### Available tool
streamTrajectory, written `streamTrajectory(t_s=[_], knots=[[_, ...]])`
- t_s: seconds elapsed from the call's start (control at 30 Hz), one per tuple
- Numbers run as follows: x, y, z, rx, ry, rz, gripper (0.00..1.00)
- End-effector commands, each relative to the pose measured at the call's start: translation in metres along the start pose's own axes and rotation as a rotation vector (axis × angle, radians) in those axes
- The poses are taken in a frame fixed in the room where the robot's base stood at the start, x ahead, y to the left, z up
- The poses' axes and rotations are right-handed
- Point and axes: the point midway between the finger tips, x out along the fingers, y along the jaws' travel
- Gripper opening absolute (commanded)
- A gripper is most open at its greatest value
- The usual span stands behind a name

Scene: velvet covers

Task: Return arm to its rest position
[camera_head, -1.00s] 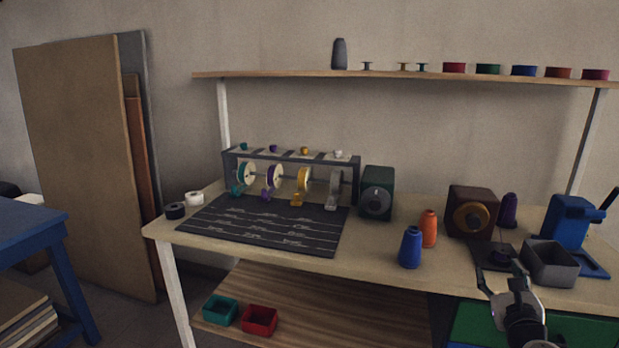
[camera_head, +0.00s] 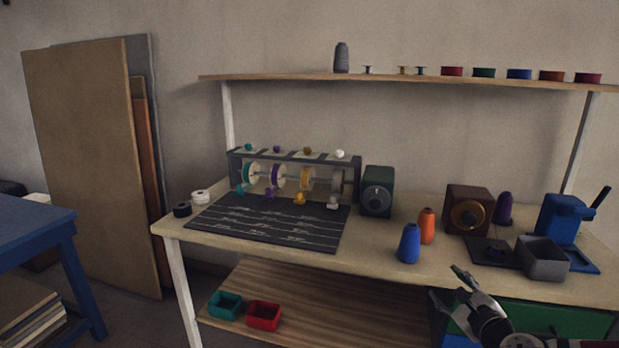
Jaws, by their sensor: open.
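My gripper (camera_head: 452,283) is at the lower right, just in front of the workbench's front edge (camera_head: 385,275). Its fingers are spread open and nothing is between them. My arm comes in from the bottom right corner. The blue spool (camera_head: 409,244) stands upright on the bench, beyond and to the left of the gripper, apart from it. The orange spool (camera_head: 427,226) stands upright just behind the blue one.
A grey open box (camera_head: 541,262), a blue press-like device (camera_head: 564,222) and a brown box with a round dial (camera_head: 468,209) stand at the right. A green box (camera_head: 377,191) and a rack of spools (camera_head: 293,175) stand further left. A shelf (camera_head: 430,81) runs above.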

Motion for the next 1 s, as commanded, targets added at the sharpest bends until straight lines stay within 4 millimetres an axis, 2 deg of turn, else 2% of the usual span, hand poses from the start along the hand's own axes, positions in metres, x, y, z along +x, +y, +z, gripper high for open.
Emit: streamTrajectory(t_s=[0.17, 0.3, 0.47, 0.67, 0.87, 1.0], knots=[[-0.009, 0.05, 0.019, -0.279, 0.0, 0.231, 0.56], [-0.027, 0.083, 0.026, -0.538, 0.003, 0.431, 0.56], [-0.055, 0.102, 0.03, -0.816, 0.004, 0.632, 0.56], [-0.095, 0.098, 0.039, -1.137, 0.011, 0.842, 0.56], [-0.138, 0.073, 0.061, -1.414, 0.022, 1.005, 0.56], [-0.17, 0.052, 0.086, -1.58, 0.028, 1.094, 0.56]])
